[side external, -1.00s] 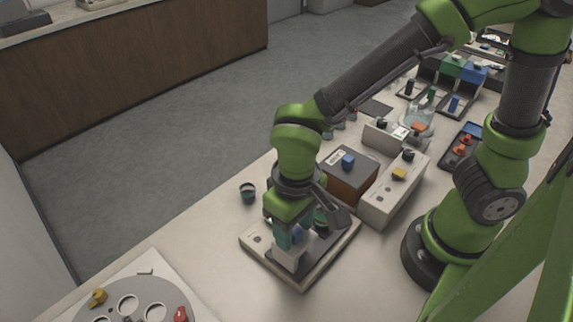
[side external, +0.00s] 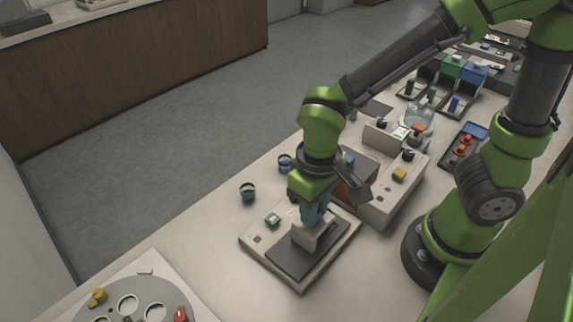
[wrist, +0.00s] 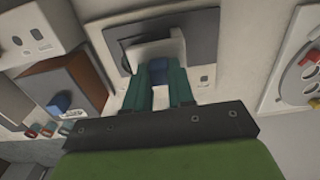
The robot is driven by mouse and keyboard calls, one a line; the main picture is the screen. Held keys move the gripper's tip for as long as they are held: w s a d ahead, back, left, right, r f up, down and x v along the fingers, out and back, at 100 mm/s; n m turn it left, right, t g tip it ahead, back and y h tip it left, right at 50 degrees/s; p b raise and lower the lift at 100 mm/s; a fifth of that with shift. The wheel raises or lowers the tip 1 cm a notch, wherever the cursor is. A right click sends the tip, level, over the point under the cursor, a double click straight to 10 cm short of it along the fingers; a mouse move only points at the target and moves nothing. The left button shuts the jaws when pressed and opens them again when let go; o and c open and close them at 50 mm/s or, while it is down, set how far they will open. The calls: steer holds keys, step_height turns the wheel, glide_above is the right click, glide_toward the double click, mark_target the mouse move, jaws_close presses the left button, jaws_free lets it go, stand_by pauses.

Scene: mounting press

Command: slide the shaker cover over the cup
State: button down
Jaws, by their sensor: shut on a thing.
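The shaker cover, a pale grey-white block (side external: 307,237) with a blue grip (wrist: 158,74), sits on the dark top plate (side external: 285,258) of the flat shaker. My gripper (side external: 314,212) has its teal fingers shut on the blue grip; this shows in the wrist view, where the cover (wrist: 172,48) lies just beyond the fingertips. I cannot make out a cup on the shaker; the cover, my gripper and my wrist block part of the plate.
Two small dark cups (side external: 248,192) (side external: 285,163) stand on the bench left of and behind the shaker. A brown-sided box (side external: 355,190) and a pale control box (side external: 394,194) stand close on the right. A round-holed disc fixture (side external: 130,305) lies at front left.

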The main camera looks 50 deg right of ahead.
steer(key=shift+d, duration=1.5)
steer(key=c, duration=1)
jaws_free()
steer(key=shift+o, duration=0.2)
steer(key=shift+a+r, duration=0.1)
steer(key=shift+r, duration=0.4)
step_height(320, 180, up, 16)
steer(key=shift+w, duration=0.1)
